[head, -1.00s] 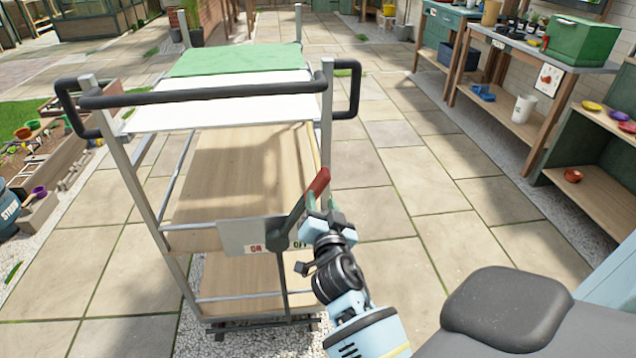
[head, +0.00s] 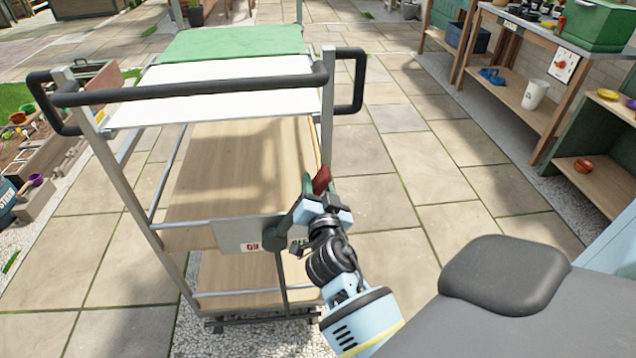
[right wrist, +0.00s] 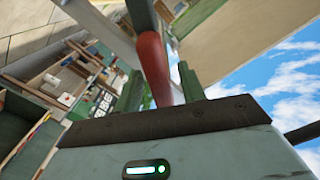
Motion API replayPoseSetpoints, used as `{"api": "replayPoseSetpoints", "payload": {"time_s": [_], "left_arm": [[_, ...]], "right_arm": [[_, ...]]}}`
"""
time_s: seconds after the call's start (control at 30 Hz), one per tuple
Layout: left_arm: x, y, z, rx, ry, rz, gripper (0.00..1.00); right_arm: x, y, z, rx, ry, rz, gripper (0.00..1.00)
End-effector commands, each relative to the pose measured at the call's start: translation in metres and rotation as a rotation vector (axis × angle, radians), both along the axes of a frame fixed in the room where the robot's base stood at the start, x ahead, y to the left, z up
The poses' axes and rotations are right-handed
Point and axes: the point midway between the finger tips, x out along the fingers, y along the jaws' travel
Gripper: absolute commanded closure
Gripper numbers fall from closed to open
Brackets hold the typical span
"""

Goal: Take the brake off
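The brake lever's red handle (head: 322,180) sticks up at an angle from a dark pivot on a light plate (head: 235,234) at the near end of the trolley. The plate has an ON label (head: 252,247) and an OFF label, partly hidden by my gripper. The lever leans right, over the OFF side. My right gripper (head: 318,198) is at the handle. My left gripper is out of view.
The trolley has a black push bar (head: 200,92), a white and green top (head: 230,45) and wooden shelves. It stands on paving and gravel. A workbench (head: 530,90) is at the right and planter boxes (head: 50,150) at the left. Clear paving lies right of the trolley.

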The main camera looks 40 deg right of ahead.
Motion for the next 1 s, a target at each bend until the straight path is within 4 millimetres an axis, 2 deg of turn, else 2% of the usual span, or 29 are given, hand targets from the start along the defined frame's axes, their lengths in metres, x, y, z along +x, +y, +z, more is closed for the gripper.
{"api": "replayPoseSetpoints", "payload": {"time_s": [0.23,0.53,1.0], "left_arm": [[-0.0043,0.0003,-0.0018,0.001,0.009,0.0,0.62],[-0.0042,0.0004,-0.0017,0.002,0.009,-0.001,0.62],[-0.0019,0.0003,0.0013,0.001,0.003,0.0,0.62]], "right_arm": [[0.0,0.0001,-0.0002,0.0,0.0,0.0,0.6],[0.0,0.0,0.0,0.0,0.0,0.0,0.99],[0.0008,-0.0033,0.002,-0.007,0.003,0.0,1.0]]}}
